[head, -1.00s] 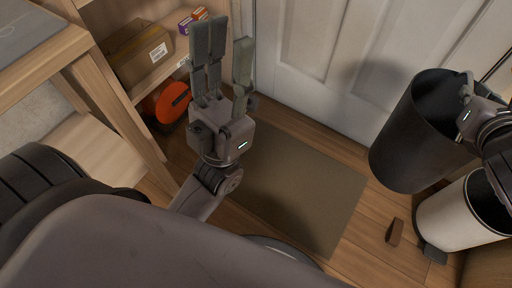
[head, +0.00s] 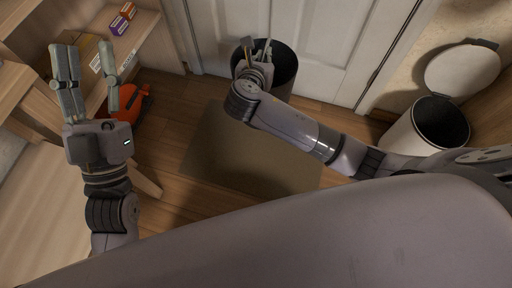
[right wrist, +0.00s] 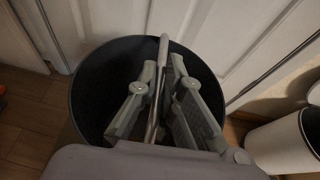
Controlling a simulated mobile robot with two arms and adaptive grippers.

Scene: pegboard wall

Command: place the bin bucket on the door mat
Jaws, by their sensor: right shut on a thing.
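The bin bucket (head: 285,92) is a dark, open-topped cylinder in front of the door, at the far side of the door mat. My right gripper (head: 256,52) reaches into its mouth. In the right wrist view the gripper (right wrist: 165,88) is shut on the bucket's thin metal handle, above the dark inside of the bucket (right wrist: 92,92). The bucket looks upright; its base is hidden, so I cannot tell whether it touches anything. The brown door mat (head: 225,160) lies flat on the floor, partly covered by my right arm. My left gripper (head: 93,62) is open and empty at the left.
A white bin (head: 400,136) with its lid (head: 462,72) raised stands at the right by the wall. A wooden shelf at the left holds a cardboard box (head: 82,50) and small boxes (head: 122,20). An orange item (head: 128,100) sits low there. The door (head: 325,45) closes off the back.

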